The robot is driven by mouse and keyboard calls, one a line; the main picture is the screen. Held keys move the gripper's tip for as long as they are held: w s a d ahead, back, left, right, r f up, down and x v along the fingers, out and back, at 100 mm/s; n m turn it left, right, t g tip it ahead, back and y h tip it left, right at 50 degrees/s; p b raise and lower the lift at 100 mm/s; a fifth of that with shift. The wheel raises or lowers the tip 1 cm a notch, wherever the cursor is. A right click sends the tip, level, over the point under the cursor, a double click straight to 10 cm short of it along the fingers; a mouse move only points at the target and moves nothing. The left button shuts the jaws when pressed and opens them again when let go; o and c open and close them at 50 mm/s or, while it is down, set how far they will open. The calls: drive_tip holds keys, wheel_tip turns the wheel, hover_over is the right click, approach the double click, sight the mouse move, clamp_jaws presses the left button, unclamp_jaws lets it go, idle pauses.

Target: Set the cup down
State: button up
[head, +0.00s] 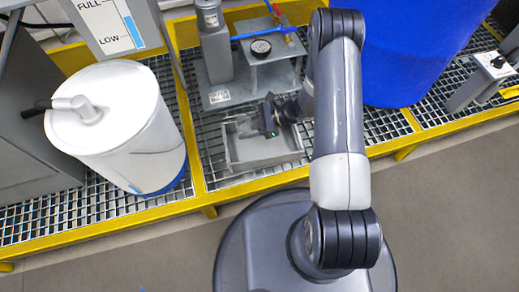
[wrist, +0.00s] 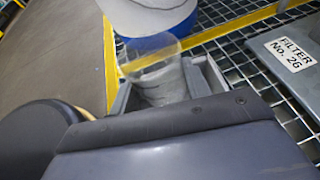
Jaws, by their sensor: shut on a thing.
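A clear cup (head: 241,125) is held by my gripper (head: 266,118) over the left part of a grey open tray (head: 263,164). My gripper is shut on the cup. In the wrist view the cup (wrist: 152,52) shows its see-through rim beyond the dark gripper body (wrist: 180,130), which hides the fingertips. Grey matter or the tray behind shows through the lower cup. The tray wall (wrist: 213,78) is beside it. I cannot tell whether the cup's bottom touches the tray.
The tray stands on a metal grating with a yellow frame (head: 205,195). A white drum (head: 125,135) is to the left and a blue drum (head: 410,50) to the right. A filter label (wrist: 291,54) shows right.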

wheel_tip(320, 180, down, 10)
drive_tip(key=b, duration=0.3)
drive_tip(key=shift+b, duration=0.3)
drive_tip(key=shift+f+b, duration=0.4)
drive_tip(key=shift+b, duration=0.1)
drive_tip(key=shift+f, duration=0.2)
drive_tip(key=o, duration=1)
drive_tip(key=shift+r, duration=0.1)
